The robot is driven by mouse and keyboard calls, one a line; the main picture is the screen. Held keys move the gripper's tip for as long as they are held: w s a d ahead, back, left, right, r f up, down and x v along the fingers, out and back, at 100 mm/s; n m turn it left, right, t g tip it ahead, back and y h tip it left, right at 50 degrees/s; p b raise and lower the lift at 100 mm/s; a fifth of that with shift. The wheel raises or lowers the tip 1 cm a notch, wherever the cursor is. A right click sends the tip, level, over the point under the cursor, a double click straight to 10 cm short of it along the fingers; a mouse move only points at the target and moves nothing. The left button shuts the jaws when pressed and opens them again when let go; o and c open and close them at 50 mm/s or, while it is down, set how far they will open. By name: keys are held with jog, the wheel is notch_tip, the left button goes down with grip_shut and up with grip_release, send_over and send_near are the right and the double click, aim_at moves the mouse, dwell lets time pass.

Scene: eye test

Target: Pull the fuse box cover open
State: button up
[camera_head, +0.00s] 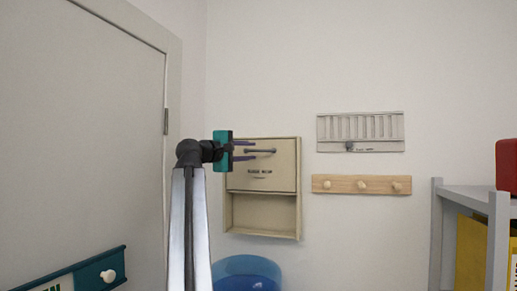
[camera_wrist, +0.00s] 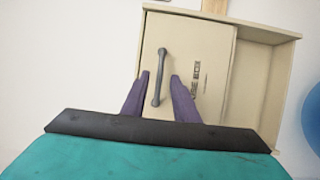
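The fuse box (camera_head: 298,215) is a beige wall box. Its cover (camera_head: 262,180), lettered and with a grey bar handle (camera_head: 262,151), fills the upper part. Below the cover is an open recess. My gripper (camera_head: 253,150) is in front of the handle, its two purple fingers apart. In the wrist view the cover (camera_wrist: 205,58) appears turned, with the handle (camera_wrist: 158,75) lying between the open fingertips of my gripper (camera_wrist: 159,76). The fingers appear apart from the bar; I cannot tell how deep they reach around it.
A slatted vent panel (camera_head: 360,125) and a wooden peg rail (camera_head: 325,183) are on the wall to the right. A blue bin (camera_head: 246,269) stands below the box. A grey shelf (camera_head: 437,230) is at the right, a door (camera_head: 80,130) at the left.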

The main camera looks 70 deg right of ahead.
aim_at(258, 151)
jog(key=shift+p+x, duration=0.95)
jog(key=shift+x, duration=1.95)
grip_shut()
